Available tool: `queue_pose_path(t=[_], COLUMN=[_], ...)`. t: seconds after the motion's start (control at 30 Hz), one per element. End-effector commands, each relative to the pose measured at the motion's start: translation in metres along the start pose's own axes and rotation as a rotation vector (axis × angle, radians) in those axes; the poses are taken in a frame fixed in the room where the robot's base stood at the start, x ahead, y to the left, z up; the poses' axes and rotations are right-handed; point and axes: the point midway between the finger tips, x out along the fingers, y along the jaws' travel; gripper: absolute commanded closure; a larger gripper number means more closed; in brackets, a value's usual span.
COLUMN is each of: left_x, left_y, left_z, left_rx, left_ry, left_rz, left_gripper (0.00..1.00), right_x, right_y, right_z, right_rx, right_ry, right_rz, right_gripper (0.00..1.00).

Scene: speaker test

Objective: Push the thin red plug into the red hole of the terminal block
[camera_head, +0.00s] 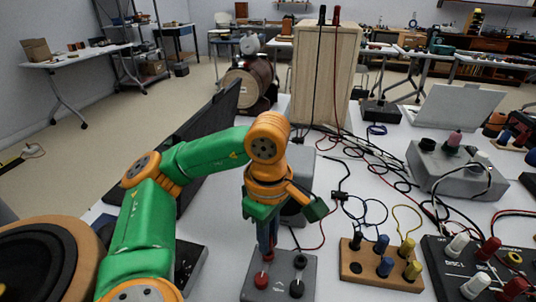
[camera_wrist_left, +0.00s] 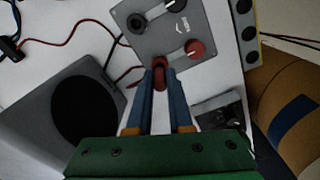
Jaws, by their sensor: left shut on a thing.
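The terminal block looks to be the small grey box (camera_head: 279,291) at the bottom middle of the head view; its grey top (camera_wrist_left: 165,38) fills the upper middle of the left wrist view. It carries a red knob (camera_wrist_left: 195,48), a black knob (camera_wrist_left: 173,4) and a black ring-shaped hole (camera_wrist_left: 138,23). My left gripper (camera_head: 267,253) points down over the block's far left part. Its blue fingers are shut on the thin red plug (camera_wrist_left: 160,74). The plug's tip is at or just above the block's top; the red hole is hidden, and I cannot tell whether the tip is inside.
A wooden block with black and yellow plugs (camera_head: 381,266) stands to the right. A dark box with red and white posts (camera_head: 472,262) is beyond it. Loose cables (camera_head: 375,165) lie behind. A grey speaker box (camera_wrist_left: 75,110) stands close by the gripper.

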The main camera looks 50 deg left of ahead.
Motion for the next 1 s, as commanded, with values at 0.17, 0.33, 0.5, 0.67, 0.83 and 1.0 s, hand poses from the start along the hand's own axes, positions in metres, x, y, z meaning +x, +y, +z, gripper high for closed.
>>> queue_pose_path(t=[0.17,0.33,0.5,0.67,0.83,1.0], left_x=[0.004,0.007,0.011,0.013,0.015,0.015], left_y=[0.000,0.000,0.000,0.000,0.000,0.000], left_z=[0.000,0.000,0.000,0.000,0.000,0.000], left_rx=[0.000,0.000,0.000,0.000,0.000,0.000], left_ry=[0.000,0.000,0.000,0.000,0.000,0.000], left_rz=[0.000,0.000,0.000,0.000,0.000,0.000], left_gripper=[1.00,1.00,1.00,1.00,0.76,0.46], right_x=[0.004,0.007,0.010,0.013,0.014,0.014], right_y=[0.000,0.000,0.000,0.000,0.000,0.000], right_z=[0.000,0.001,0.001,0.001,0.001,0.001], right_rx=[0.000,0.000,0.000,0.000,0.000,0.000], right_ry=[0.000,0.000,0.000,0.000,0.000,0.000], right_rz=[0.000,0.000,0.001,0.001,0.001,0.001], right_gripper=[0.50,0.50,0.50,0.50,0.50,0.50])
